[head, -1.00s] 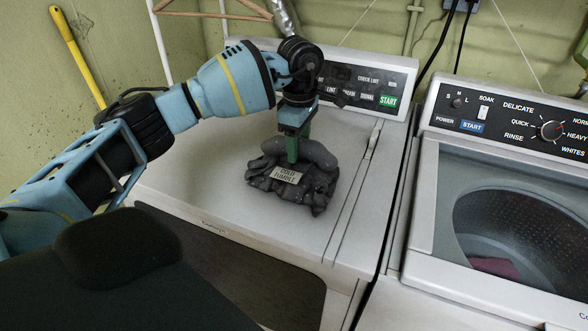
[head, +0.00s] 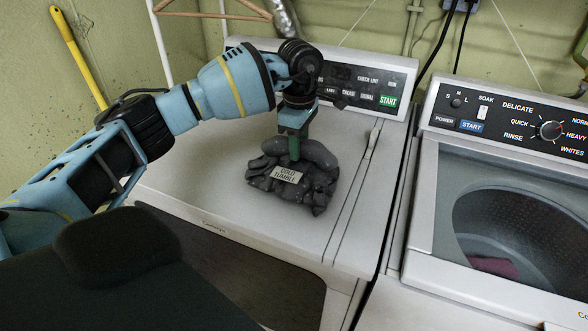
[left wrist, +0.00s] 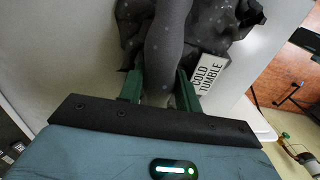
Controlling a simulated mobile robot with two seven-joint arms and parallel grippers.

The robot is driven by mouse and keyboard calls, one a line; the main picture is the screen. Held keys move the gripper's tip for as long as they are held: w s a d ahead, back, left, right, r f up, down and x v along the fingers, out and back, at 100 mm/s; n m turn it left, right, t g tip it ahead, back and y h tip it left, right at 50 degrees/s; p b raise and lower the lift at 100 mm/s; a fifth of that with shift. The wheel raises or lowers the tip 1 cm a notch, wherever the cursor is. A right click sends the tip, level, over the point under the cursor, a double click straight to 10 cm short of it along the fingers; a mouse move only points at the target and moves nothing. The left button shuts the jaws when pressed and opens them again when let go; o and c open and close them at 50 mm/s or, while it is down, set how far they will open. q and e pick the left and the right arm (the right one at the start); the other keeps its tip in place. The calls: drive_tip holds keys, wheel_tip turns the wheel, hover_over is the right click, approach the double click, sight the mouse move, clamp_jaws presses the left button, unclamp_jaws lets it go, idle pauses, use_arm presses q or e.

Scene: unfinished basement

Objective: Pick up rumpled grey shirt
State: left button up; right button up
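The rumpled grey shirt (head: 318,186) lies in a dark, dotted heap on top of the left white machine (head: 215,195). A thick rolled fold runs along its back, and a pale "COLD TUMBLE" tag (head: 287,175) lies on its front. My left gripper (head: 293,154) points down into the heap at the rolled fold, its fingertips partly hidden. In the left wrist view my left gripper (left wrist: 158,92) has its green fingers apart, one on each side of the fold of the shirt (left wrist: 168,45). No firm squeeze on the cloth shows. My right gripper is out of view.
A control panel (head: 360,83) rises behind the shirt. A washer (head: 420,215) stands to the right with a dark reddish cloth (head: 493,267) in its drum. The machine top is bare around the shirt. A yellow handle (head: 78,55) leans at the left wall.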

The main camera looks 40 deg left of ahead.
use_arm(q)
clamp_jaws()
drive_tip(key=shift+f, duration=0.1)
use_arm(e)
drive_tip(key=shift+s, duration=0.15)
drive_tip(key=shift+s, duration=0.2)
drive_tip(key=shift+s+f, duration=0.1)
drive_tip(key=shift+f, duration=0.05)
use_arm(q)
drive_tip(key=shift+r, duration=0.35)
wheel_tip(320, 180, up, 4)
drive_tip(key=shift+f, duration=0.2)
drive_tip(key=s+d, duration=0.4)
drive_tip(key=s, duration=0.3)
drive_tip(key=s+d+r+b, duration=0.1)
drive_tip(key=s+d, duration=0.3)
drive_tip(key=s, duration=0.3)
drive_tip(key=shift+r, duration=0.15)
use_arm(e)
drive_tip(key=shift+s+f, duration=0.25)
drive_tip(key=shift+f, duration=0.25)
